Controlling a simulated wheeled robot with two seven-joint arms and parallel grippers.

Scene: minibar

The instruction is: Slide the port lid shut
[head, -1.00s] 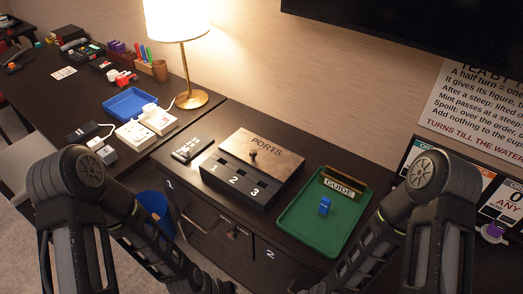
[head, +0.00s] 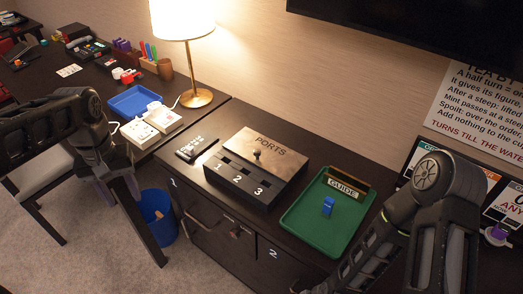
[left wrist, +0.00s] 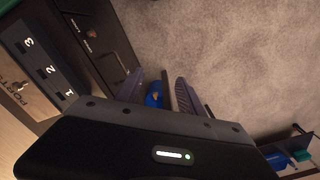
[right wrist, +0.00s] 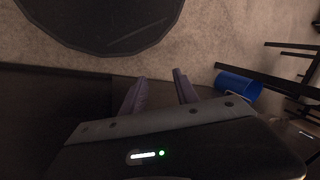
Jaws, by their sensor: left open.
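The ports box (head: 262,192) stands on the dark cabinet, with numbered slots 1, 2 and 3 uncovered along its front. Its brown lid (head: 285,158), marked PORTS, lies behind the slots and bears a small dark knob (head: 257,153). The box and part of the lid (left wrist: 12,75) also show at the left of the left wrist view. My left gripper (head: 132,188) is open and empty, left of the cabinet and well away from the box; its fingers (left wrist: 159,78) point over the floor. My right gripper (right wrist: 158,76) is open and empty, low at the cabinet's front.
A green tray (head: 301,238) with a blue block (head: 327,206) and a GUIDE sign (head: 346,188) sits right of the box. A remote (head: 192,148) lies left of it. A lamp (head: 197,97) stands behind. A blue bin (head: 157,217) is on the floor.

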